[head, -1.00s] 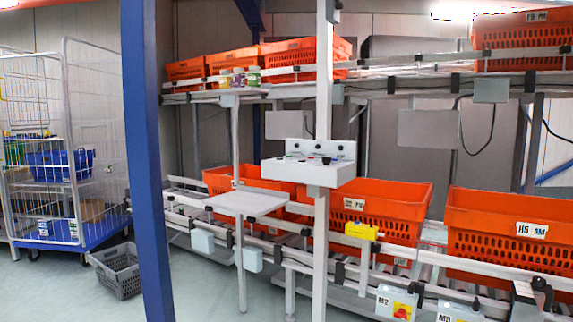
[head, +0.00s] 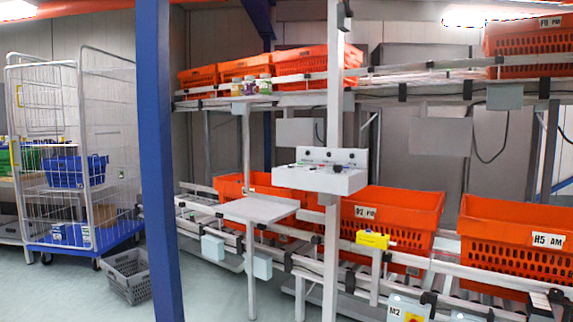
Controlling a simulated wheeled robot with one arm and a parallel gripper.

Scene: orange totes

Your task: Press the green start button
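A white control box (head: 318,179) is mounted on a pale grey upright post (head: 333,245) near the middle of the head view. Small dark knobs sit on its raised back panel, and several small coloured controls, some reddish, sit on its top. They are too small to make out clearly, and I cannot pick out the green start button with certainty. My gripper is not in view.
A blue post (head: 157,150) stands at the near left. A grey shelf plate (head: 258,208) is left of the box. Orange totes (head: 390,207) line the conveyor behind. A grey crate (head: 130,278) and a wire roll cage (head: 75,150) stand left. Floor shows at lower left.

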